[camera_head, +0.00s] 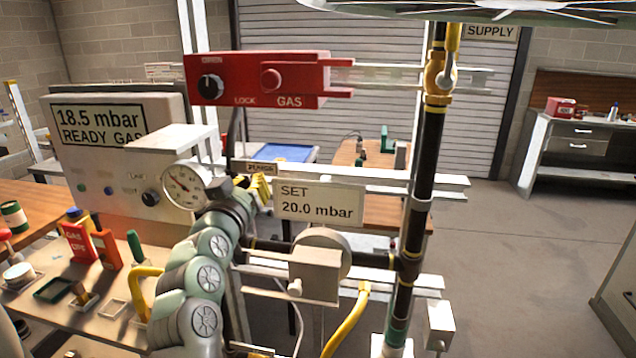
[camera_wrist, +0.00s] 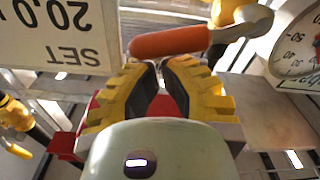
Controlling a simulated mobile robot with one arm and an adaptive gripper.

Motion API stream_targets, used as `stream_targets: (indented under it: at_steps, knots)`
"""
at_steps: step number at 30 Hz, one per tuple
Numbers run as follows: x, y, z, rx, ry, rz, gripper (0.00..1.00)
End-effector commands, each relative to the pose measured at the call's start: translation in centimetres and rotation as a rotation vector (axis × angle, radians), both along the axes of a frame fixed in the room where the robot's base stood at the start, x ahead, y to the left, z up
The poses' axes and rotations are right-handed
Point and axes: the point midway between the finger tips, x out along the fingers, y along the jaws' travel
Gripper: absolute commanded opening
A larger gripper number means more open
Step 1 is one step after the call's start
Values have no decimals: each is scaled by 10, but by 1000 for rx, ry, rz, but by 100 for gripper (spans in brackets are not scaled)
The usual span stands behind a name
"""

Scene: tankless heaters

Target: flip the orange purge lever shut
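The orange purge lever (camera_wrist: 168,42) shows in the wrist view, just beyond my fingertips, lying nearly level across the picture. Its grey metal end (camera_wrist: 248,22) joins a yellow valve body (camera_wrist: 228,10) at the upper right. My gripper (camera_wrist: 158,64) has yellow fingers with dark pads, drawn close together with nothing seen between them. The tips are at the lever's near edge; I cannot tell whether they touch it. In the head view my gripper (camera_head: 262,188) is below the PURGE sign (camera_head: 261,168), and the lever cannot be made out there.
A round pressure gauge (camera_head: 186,187) is close left of my gripper. The SET 20.0 mbar sign (camera_head: 319,202) stands close right. A red GAS lock panel (camera_head: 258,80) hangs above, and a black vertical pipe (camera_head: 420,170) stands farther right. The floor at right is clear.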

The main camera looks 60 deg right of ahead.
Motion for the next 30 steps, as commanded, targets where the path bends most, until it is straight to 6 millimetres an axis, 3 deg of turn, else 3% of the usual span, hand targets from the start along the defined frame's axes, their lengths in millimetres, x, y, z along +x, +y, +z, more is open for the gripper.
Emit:
stream_targets:
  at_steps: [7,14,30]
  knots:
    - [-7,-4,-17,53,-123,-7,0]
    - [-10,-5,-18,116,-279,-3,0]
    - [-10,-4,-16,122,-287,-3,0]
